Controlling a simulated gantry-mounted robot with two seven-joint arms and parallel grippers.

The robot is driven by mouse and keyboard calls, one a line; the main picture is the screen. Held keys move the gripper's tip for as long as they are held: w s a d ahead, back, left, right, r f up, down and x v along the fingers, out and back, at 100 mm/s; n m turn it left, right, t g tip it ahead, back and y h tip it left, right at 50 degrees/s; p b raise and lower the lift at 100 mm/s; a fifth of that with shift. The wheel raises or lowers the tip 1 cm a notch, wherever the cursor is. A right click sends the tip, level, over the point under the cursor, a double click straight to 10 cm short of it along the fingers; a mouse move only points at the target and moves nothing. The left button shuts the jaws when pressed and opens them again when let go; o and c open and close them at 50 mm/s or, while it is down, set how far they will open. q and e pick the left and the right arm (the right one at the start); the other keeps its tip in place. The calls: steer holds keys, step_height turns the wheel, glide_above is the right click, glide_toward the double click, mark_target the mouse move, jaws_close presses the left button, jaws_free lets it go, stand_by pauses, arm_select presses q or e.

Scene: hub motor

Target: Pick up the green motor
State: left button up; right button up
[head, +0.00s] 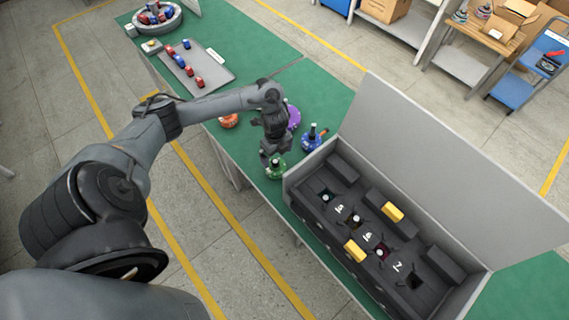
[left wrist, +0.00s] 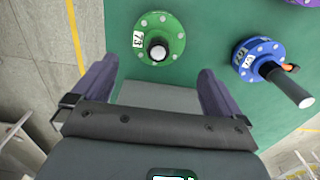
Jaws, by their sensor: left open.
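The green motor (head: 276,172) stands on the green table near its front edge, with its dark shaft pointing up. In the left wrist view the green motor (left wrist: 175,42) is a round flange with bolts and a "73" label, and its shaft faces the camera. My left gripper (head: 275,158) is at the green motor in the head view, partly covering it. In the left wrist view my left gripper (left wrist: 156,78) is open, its fingers spread to either side below the motor, with nothing between them. My right gripper is not in view.
A blue motor (head: 312,142) stands right of the green one. A purple motor (head: 293,118) and an orange motor (head: 229,121) stand behind. A grey walled case (head: 437,165) with several slots is close on the right. A grey tray (head: 213,73) holds small parts farther back.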

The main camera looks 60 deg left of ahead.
mark_target(276, 162)
arm_select(q)
steer(key=f, duration=0.3)
steer(key=f+b, duration=0.1)
steer(key=shift+s+f, duration=0.25)
steer(key=shift+f, duration=0.7)
steer(key=shift+a+f+b, duration=0.15)
steer(key=shift+f+b, duration=0.05)
steer(key=shift+f, duration=0.95)
steer(key=shift+a+f+b, duration=0.1)
steer(key=shift+f+b, duration=0.05)
steer(key=shift+f, duration=1)
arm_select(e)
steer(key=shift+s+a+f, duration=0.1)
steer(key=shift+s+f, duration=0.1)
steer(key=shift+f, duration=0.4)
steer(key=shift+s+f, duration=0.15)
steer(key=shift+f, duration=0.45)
arm_select(q)
steer(key=shift+w, duration=0.1)
steer(key=c, duration=1.4)
